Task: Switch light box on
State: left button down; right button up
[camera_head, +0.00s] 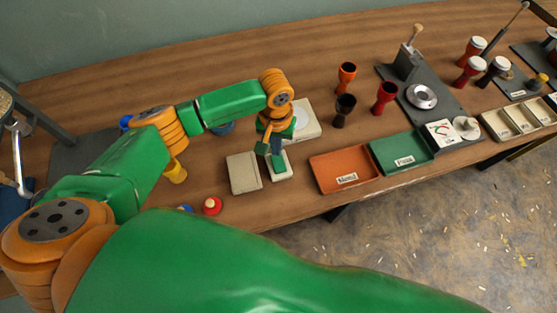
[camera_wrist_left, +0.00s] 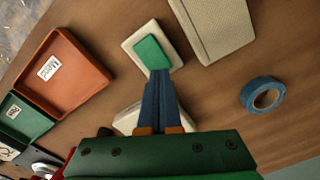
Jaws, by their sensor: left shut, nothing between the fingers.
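A small white box with a green rocker or pad on top (camera_head: 281,168) lies near the front edge of the table; its green top also shows in the left wrist view (camera_wrist_left: 152,52). My left gripper (camera_head: 276,150) points down at it. Its blue fingers (camera_wrist_left: 160,74) are shut and empty, with the tips at the near edge of the green top. I cannot tell whether they touch it. A flat white box with a round disc (camera_head: 306,119) lies just behind; in the left wrist view the fingers partly hide it. I cannot tell which is the light box. My right gripper is not in view.
A beige slab (camera_head: 243,173) lies close to the left of the small box. The orange tray (camera_head: 325,183) and green tray (camera_head: 395,165) are to the right. Goblet drums (camera_head: 346,76) stand behind. Blue tape (camera_wrist_left: 263,95) and a red-topped item (camera_head: 212,206) are nearby.

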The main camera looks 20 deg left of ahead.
pick_arm(q)
jog(key=shift+f+b, duration=0.5)
jog(key=shift+f, duration=0.6)
dwell(0.7)
jog(key=shift+r, duration=0.1)
notch_tip(320, 180, up, 7)
jog(key=p, duration=0.9)
jog(key=shift+r, duration=0.1)
jog(key=shift+f, duration=0.2)
